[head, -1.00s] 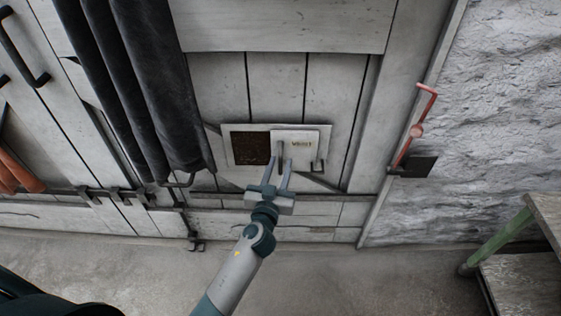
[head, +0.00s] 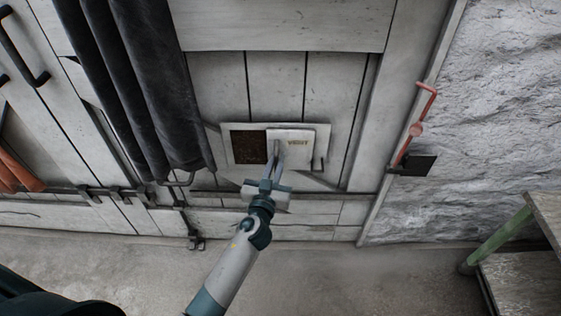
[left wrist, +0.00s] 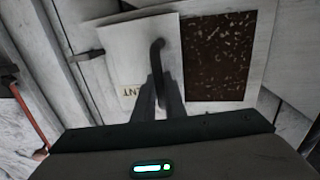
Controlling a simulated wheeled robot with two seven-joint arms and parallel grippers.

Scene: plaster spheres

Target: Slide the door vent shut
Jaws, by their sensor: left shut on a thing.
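The door vent is a pale frame (head: 230,129) on a grey plank door, with a white sliding plate (head: 303,152) marked VENT over its right part. A dark brown perforated opening (head: 248,147) shows uncovered on the left. In the left wrist view the picture is turned, with the plate (left wrist: 116,52) left of the opening (left wrist: 228,55). My left gripper (head: 273,168) is shut on the plate's dark curved handle (left wrist: 157,50), near the plate's left edge. My right gripper is not in view.
Dark rolled covers (head: 150,85) hang left of the vent. A red lever (head: 416,130) is on the right by the rough wall. A bench with a green leg (head: 498,238) stands at the lower right. The floor below the door is clear.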

